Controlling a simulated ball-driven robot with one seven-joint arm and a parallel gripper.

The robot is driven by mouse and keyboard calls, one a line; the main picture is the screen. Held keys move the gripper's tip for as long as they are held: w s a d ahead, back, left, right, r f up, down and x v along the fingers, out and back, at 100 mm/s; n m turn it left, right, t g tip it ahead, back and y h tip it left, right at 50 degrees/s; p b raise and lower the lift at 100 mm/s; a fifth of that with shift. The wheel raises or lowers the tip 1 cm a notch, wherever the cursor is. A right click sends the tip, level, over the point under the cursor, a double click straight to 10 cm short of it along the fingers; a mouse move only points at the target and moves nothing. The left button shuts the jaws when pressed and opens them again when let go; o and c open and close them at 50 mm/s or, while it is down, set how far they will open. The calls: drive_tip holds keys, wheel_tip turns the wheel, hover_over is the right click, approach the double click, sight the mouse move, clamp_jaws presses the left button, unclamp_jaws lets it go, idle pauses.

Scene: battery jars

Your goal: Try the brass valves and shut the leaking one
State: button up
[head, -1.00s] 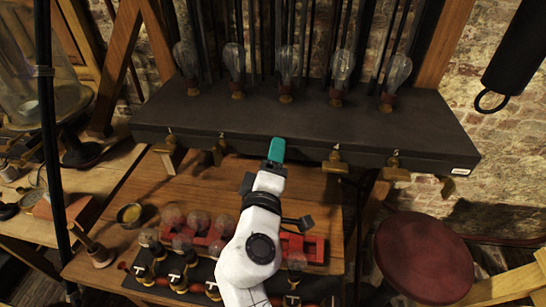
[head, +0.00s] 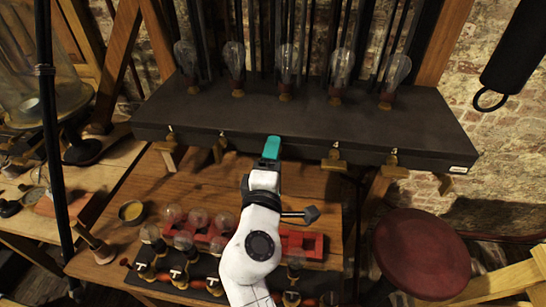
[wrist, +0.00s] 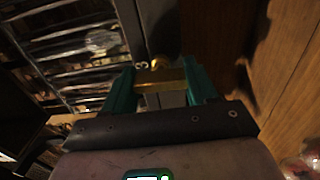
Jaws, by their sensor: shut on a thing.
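Brass valves sit in a row along the front face of a black shelf. Two show left of my gripper, the outer left valve (head: 168,155) and the inner left valve (head: 219,149). Right of it are the inner right valve (head: 334,161), the outer right valve (head: 388,171) and a brass piece (head: 446,184) at the far right end. My gripper (head: 271,148), with teal fingers, is at the middle of this face. In the wrist view its fingers are shut on the middle valve's brass handle (wrist: 160,85), beside a mark like a 3. The head view hides this valve behind my gripper.
Glass bulbs (head: 287,62) stand on the black shelf (head: 310,120) above the valves. Below, a wooden table (head: 205,187) carries a red rack (head: 305,245) with round bulbs, and a small bowl (head: 131,212). A dark red stool (head: 421,254) stands at the right.

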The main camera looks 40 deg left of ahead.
drive_tip(key=shift+s+a+f, duration=0.1)
drive_tip(key=shift+f, duration=0.1)
drive_tip(key=o, duration=1)
drive_tip(key=shift+r, duration=0.1)
drive_tip(key=b+v, duration=0.1)
drive_tip(key=v, duration=0.9)
drive_tip(key=shift+s+d, duration=0.25)
drive_tip(key=shift+s, duration=0.05)
